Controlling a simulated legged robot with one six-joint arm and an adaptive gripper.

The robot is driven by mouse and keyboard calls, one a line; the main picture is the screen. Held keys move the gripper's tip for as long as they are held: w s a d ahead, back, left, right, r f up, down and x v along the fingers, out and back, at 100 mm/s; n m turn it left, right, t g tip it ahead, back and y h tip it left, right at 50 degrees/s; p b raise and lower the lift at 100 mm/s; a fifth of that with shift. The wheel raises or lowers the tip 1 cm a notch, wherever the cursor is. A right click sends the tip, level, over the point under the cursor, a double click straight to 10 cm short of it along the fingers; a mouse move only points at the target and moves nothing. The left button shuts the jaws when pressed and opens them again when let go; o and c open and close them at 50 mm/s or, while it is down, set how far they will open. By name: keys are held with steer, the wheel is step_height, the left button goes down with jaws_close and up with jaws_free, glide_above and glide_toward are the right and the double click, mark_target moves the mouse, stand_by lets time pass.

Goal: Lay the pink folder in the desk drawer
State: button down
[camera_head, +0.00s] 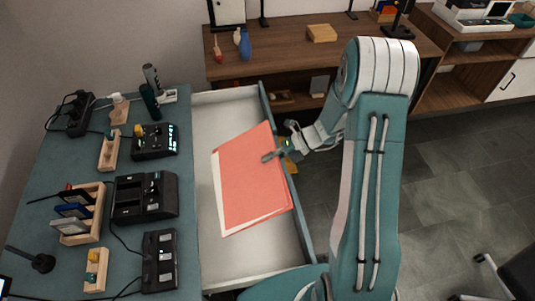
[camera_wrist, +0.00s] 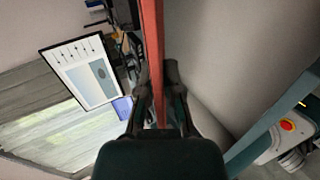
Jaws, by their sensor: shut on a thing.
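The pink folder (camera_head: 245,181) is in my gripper (camera_head: 278,152), over the open drawer, with pale sheets showing along its left and lower edges. My gripper is shut on the folder's right edge. In the wrist view the folder (camera_wrist: 152,50) shows edge-on as a thin pink strip between the fingers of my gripper (camera_wrist: 160,95). The desk drawer (camera_head: 207,150) is pulled out, with a light inside and a teal front panel on the right. The folder covers much of its floor. I cannot tell whether the folder touches the floor.
The teal desk top (camera_head: 60,200) left of the drawer holds black chargers (camera_head: 145,197) and wooden holders (camera_head: 80,212). A brown table (camera_head: 285,60) stands behind. A dark chair (camera_head: 515,275) is at lower right. Grey floor between them is clear.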

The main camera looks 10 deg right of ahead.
steer(key=shift+f, duration=0.75)
steer(key=f, duration=0.1)
steer(key=a+f, duration=0.1)
steer(key=f, duration=0.1)
steer(key=shift+a, duration=0.25)
steer(key=shift+a+f, duration=0.65)
steer(key=shift+f, duration=0.3)
steer(key=shift+a+f, duration=1.1)
steer(key=c, duration=0.7)
jaws_free()
steer(key=shift+w+d, duration=0.1)
steer(key=shift+d, duration=0.05)
